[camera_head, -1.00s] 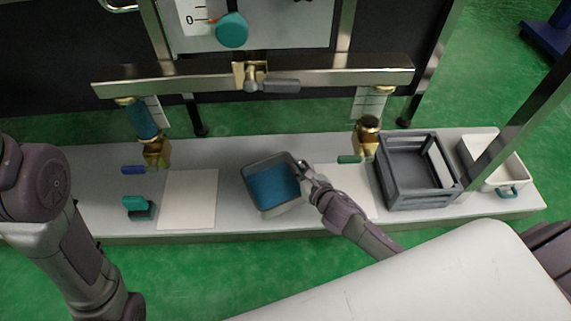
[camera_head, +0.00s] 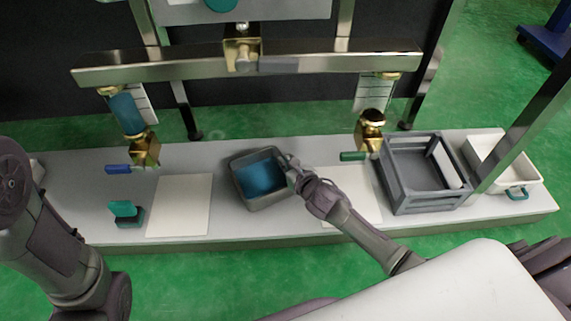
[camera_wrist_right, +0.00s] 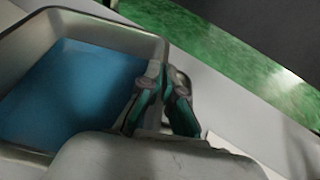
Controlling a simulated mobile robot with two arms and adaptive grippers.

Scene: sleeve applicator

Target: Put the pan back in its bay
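The pan (camera_head: 271,200) is a grey metal rectangular tray with blue contents, at the middle of the long grey bench in the head view. It also shows at the left of the right wrist view (camera_wrist_right: 101,37). My right gripper (camera_head: 289,166) is at the pan's right side. In the right wrist view the fingers (camera_wrist_right: 166,92) are close together on a handle at the pan's rim. I cannot tell whether the pan touches the bench. My left arm shows at the left of the head view, but its gripper is out of view. No bay is clearly recognisable.
White mats lie left (camera_head: 180,205) and right (camera_head: 350,197) of the pan. A teal block (camera_head: 126,212), grey crate (camera_head: 425,201) and white tray (camera_head: 527,175) stand on the bench (camera_head: 90,200).

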